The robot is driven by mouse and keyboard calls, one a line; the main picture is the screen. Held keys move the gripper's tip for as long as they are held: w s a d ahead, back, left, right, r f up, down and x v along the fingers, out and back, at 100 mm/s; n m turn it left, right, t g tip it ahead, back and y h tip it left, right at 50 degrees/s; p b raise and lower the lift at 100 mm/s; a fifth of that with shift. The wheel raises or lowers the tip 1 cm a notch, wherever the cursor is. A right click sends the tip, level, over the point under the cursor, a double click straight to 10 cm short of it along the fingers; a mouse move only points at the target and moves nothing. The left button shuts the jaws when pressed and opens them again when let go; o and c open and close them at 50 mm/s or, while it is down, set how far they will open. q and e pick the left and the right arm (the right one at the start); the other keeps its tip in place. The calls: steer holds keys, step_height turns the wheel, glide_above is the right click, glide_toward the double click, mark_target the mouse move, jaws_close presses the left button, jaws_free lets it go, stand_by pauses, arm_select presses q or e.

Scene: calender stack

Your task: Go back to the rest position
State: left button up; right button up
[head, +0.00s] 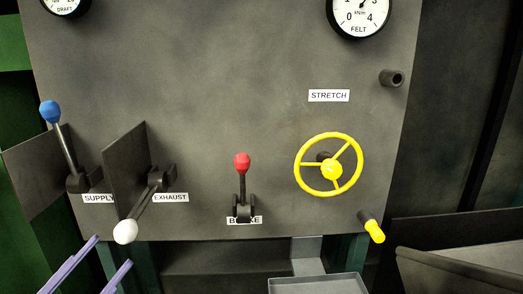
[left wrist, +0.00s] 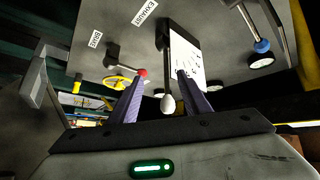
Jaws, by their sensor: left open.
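My left gripper (head: 113,251) is at the bottom left of the head view, with two purple fingers open and nothing held. Its fingertips are just below and left of the white knob (head: 125,231) of the exhaust lever, which slants down to the left. In the left wrist view, the open fingers (left wrist: 161,76) appear on either side of that lever, with its white knob (left wrist: 168,104) between them in the picture; I cannot tell whether they touch. My right gripper is in neither view.
The grey panel (head: 220,90) carries a blue-knobbed supply lever (head: 50,112), a red-knobbed brake lever (head: 241,164) and a yellow handwheel (head: 330,171). A dark plate (head: 125,165) stands out between supply and exhaust. A yellow-tipped handle (head: 375,231) juts out at lower right.

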arm_select(q)
step_height(320, 180, down, 19)
steer(key=d+n+g+y+p, duration=0.25)
steer(key=n+g+y, duration=0.25)
steer(key=n+y, duration=0.5)
steer(key=s+d+f+n+g+h+p, duration=0.2)
steer(key=s+d+f+g, duration=0.5)
steer(key=s+d+f, duration=0.4)
step_height(320, 180, down, 3)
steer(key=shift+s+d+r+n+h+p, duration=0.15)
steer(key=shift+s+n+h+p, duration=0.3)
steer(key=shift+s, duration=0.3)
steer(key=shift+w, duration=0.1)
